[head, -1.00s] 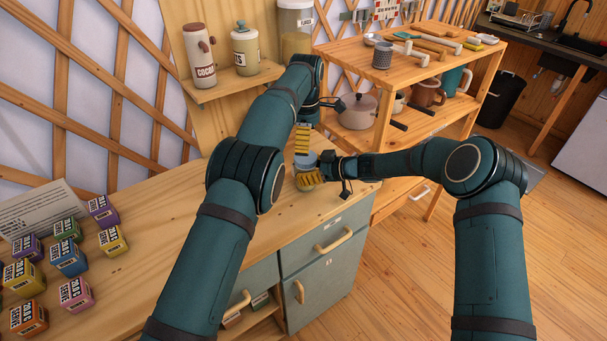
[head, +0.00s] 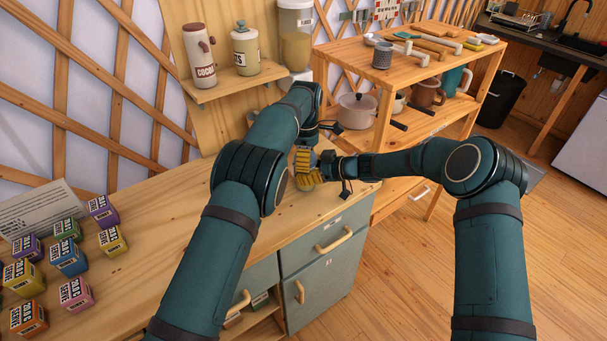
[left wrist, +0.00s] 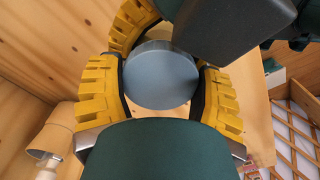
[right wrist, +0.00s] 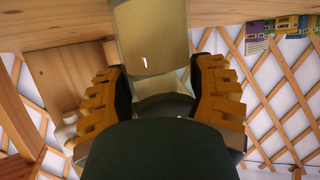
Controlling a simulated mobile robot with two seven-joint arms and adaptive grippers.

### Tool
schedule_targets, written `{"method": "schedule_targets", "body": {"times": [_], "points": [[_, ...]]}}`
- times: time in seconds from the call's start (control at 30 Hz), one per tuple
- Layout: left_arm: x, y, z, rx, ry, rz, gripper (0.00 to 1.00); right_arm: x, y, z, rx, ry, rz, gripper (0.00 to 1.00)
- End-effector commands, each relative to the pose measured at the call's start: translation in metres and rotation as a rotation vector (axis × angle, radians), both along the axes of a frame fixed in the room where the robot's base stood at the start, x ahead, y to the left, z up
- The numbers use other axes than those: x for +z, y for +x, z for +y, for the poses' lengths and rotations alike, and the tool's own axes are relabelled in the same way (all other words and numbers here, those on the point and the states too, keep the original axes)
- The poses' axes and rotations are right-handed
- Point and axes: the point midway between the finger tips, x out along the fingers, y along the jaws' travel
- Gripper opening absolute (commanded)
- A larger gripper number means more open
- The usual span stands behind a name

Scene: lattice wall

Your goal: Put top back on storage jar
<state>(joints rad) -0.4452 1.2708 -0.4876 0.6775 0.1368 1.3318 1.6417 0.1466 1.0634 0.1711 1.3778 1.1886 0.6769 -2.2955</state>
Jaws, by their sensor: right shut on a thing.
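The storage jar stands on the counter, mostly hidden by my arms and fingers in the head view. In the right wrist view the clear jar (right wrist: 150,45) shows upside down with pale yellow contents. My right gripper (head: 312,177) is shut on it from the side; its fingers flank the jar in the right wrist view (right wrist: 165,97). The top, a round blue-grey lid (left wrist: 161,77), lies between the fingers of my left gripper (left wrist: 160,95), over the jar. The left fingers are open around the lid; their contact with it and its exact seating are hard to judge.
The counter (head: 150,230) holds several small colored boxes (head: 68,258) at left. A shelf (head: 235,82) with two canisters and a wall dispenser (head: 296,35) are behind. A wooden rack (head: 400,60) with kitchenware stands to the right. The middle of the counter is clear.

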Motion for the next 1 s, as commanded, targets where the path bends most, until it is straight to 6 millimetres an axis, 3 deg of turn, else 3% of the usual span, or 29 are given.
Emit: {"method": "schedule_targets", "body": {"times": [0.03, 0.07, 0.33, 0.7, 1.0], "points": [[0.0002, 0.0001, -0.0001, 0.000, 0.000, 0.000, 0.31, 0.0005, 0.0001, 0.0001, 0.000, 0.001, 0.000, 0.00], [0.0002, 0.0001, 0.0000, 0.000, 0.000, 0.000, 0.24, 0.0005, 0.0001, 0.0001, 0.000, 0.001, 0.000, 0.00], [0.0005, 0.0001, -0.0001, -0.038, -0.001, -0.001, 0.23, 0.0003, 0.0001, 0.0001, 0.000, 0.000, 0.000, 0.00], [0.0005, -0.0002, -0.0004, -0.538, -0.002, -0.004, 0.23, 0.0000, 0.0001, -0.0001, 0.000, 0.000, 0.001, 0.00], [0.0009, -0.0001, -0.0004, -0.601, -0.003, -0.005, 0.23, -0.0003, 0.0001, -0.0002, -0.001, -0.001, 0.001, 0.00]]}}
